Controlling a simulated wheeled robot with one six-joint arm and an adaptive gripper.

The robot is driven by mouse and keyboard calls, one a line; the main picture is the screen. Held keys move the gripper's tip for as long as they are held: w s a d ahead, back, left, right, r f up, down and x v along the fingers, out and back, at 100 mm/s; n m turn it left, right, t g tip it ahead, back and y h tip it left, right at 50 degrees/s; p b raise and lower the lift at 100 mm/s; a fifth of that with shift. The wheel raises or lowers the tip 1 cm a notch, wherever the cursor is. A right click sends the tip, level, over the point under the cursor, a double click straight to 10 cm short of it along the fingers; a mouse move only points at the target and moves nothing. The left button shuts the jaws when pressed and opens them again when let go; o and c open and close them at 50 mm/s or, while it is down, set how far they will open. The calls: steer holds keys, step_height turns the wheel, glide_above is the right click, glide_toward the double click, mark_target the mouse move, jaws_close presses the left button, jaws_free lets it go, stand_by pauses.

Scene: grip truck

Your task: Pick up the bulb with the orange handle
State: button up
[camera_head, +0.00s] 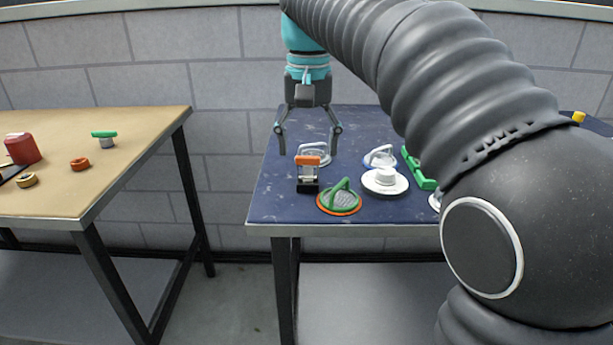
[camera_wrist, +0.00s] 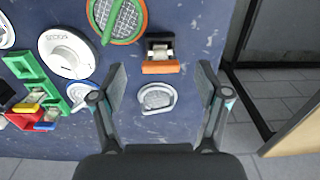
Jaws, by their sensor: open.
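The bulb with the orange handle (camera_head: 308,160) stands on the blue table near its front left, with a pale body in a black holder (camera_head: 307,186). In the wrist view its orange handle (camera_wrist: 160,67) shows just beyond my fingertips, centred between them. My gripper (camera_head: 307,145) is open and empty, pointing down behind the bulb in the head view. In the wrist view my gripper (camera_wrist: 162,82) has its fingers on either side of a pale round piece with a handle (camera_wrist: 156,97). I cannot tell its exact height above the table.
A green-handled, orange-rimmed disc (camera_head: 339,200) stands close beside the bulb. A white round piece (camera_head: 385,181), a blue-rimmed piece (camera_head: 381,156) and a green frame (camera_head: 417,170) are to the right. A wooden table (camera_head: 120,140) with several small objects stands at left, across a gap.

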mark_target(308, 157)
steer(key=f, duration=0.3)
steer(key=shift+w+f+b, duration=0.3)
steer(key=shift+w+f, duration=0.05)
steer(key=shift+f, duration=0.65)
steer(key=c, duration=1.3)
